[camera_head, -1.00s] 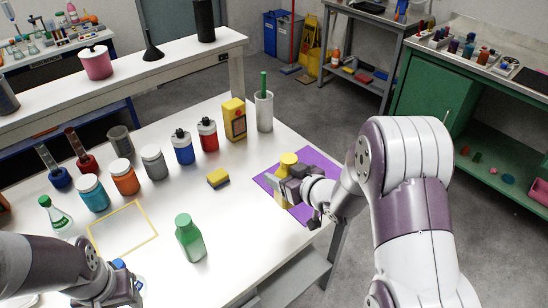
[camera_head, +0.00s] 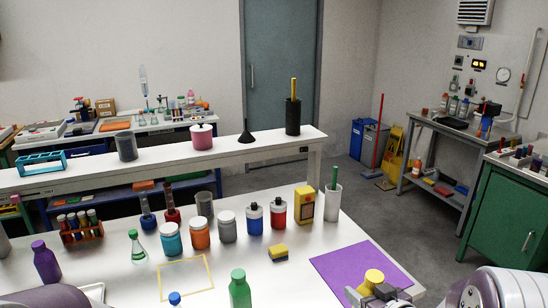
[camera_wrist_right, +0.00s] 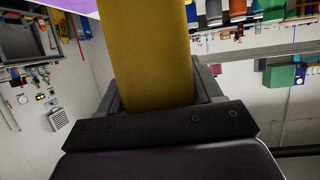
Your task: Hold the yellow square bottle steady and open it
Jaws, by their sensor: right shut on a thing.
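The yellow bottle shows its round yellow top (camera_head: 374,278) at the bottom right of the head view, beside my right gripper (camera_head: 384,294). In the right wrist view its yellow body (camera_wrist_right: 147,45) stands between the two fingers of my right gripper (camera_wrist_right: 155,92), which is shut on it. The bottle's lower part is cut off or hidden, so I cannot tell whether it touches the purple mat (camera_head: 345,262). My left gripper is out of view; only part of my left arm shows at the bottom left edge.
Several jars and bottles line the back of the white table, with a yellow box (camera_head: 304,204) and white cup (camera_head: 332,202). A purple bottle (camera_head: 46,262) stands at left.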

